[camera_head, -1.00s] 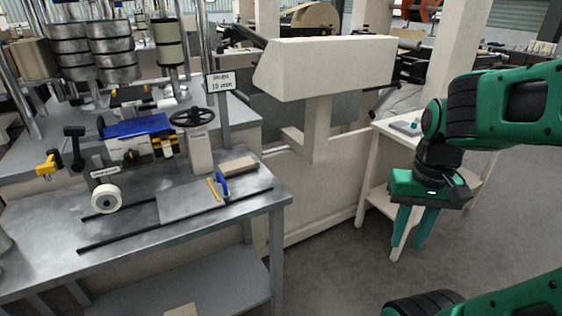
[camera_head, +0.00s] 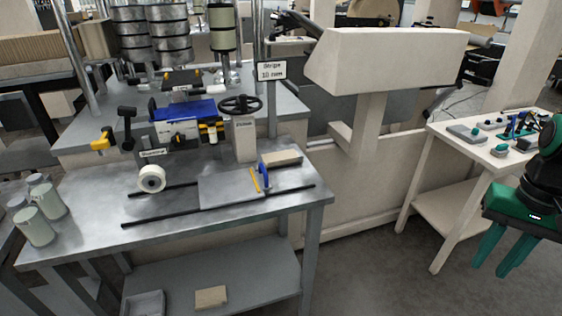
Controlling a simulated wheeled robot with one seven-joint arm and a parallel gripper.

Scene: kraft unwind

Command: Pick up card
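I cannot tell for sure which thing is the card. A flat tan piece (camera_head: 282,158) lies on the metal bench (camera_head: 95,207), behind a blue-handled tool (camera_head: 264,174). Another flat tan piece (camera_head: 211,297) lies on the bench's lower shelf. A small white sign (camera_head: 271,72) reading something like "10 mm" stands on a post behind the bench. My green gripper (camera_head: 490,270) hangs at the right edge, fingers down, apart and with nothing between them. It is over the floor, well to the right of the bench.
A pale side table (camera_head: 458,136) with small devices stands behind my gripper. A grey tray (camera_head: 144,304) sits on the lower shelf. Floor between bench and gripper is clear.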

